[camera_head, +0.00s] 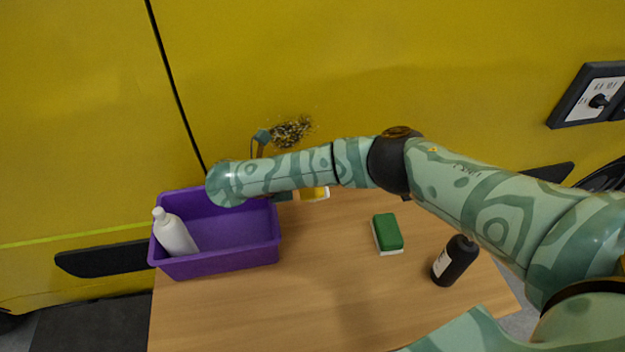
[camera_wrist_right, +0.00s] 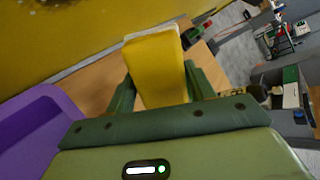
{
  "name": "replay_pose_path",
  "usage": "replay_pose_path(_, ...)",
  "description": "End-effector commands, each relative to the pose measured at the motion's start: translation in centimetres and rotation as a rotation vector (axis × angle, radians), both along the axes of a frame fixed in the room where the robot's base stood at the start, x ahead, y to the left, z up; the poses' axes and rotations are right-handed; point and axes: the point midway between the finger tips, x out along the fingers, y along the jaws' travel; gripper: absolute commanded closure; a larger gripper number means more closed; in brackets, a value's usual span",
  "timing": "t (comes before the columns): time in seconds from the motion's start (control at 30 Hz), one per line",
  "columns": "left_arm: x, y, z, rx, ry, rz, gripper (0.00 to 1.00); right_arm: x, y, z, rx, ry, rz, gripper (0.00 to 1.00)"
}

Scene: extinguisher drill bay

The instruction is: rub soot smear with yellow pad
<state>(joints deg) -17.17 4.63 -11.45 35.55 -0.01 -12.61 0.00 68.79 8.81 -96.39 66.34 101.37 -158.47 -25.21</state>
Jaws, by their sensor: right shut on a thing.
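The soot smear (camera_head: 291,131) is a dark speckled patch on the yellow wall panel, above the back edge of the table. A bit of dark soot also shows at the top left of the right wrist view (camera_wrist_right: 92,4). The yellow pad (camera_wrist_right: 156,62) with a pale far edge is between the fingers of my right gripper (camera_wrist_right: 158,88), which is shut on it. In the head view the pad (camera_head: 316,194) shows partly below my right forearm, lower than the smear and apart from it. My left gripper is not in view.
A purple bin (camera_head: 222,262) holding a white bottle (camera_head: 175,234) stands at the table's left. A green pad (camera_head: 387,232) and a black bottle (camera_head: 455,261) are on the wooden table (camera_head: 310,300) at right. The table's front middle is clear.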

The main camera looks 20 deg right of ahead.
Motion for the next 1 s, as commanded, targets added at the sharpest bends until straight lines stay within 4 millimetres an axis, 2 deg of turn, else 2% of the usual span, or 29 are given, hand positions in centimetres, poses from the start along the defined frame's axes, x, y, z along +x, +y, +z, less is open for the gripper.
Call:
replay_pose_path(0.27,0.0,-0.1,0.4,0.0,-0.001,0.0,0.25,1.1,1.4,0.1,-0.16,-0.086,0.472,0.64)
replay_pose_path(0.5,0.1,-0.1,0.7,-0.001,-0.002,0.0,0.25,2.0,4.3,0.9,-0.299,-0.242,0.875,0.64)
replay_pose_path(0.63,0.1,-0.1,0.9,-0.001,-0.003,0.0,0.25,2.0,6.1,1.4,-0.348,-0.325,1.009,0.64)
replay_pose_path(0.8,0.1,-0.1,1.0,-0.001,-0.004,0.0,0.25,1.8,8.0,2.0,-0.385,-0.397,1.093,0.64)
replay_pose_path(1.0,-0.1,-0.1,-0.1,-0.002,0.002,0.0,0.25,2.8,8.5,1.9,-0.4,-0.42,1.112,0.64)
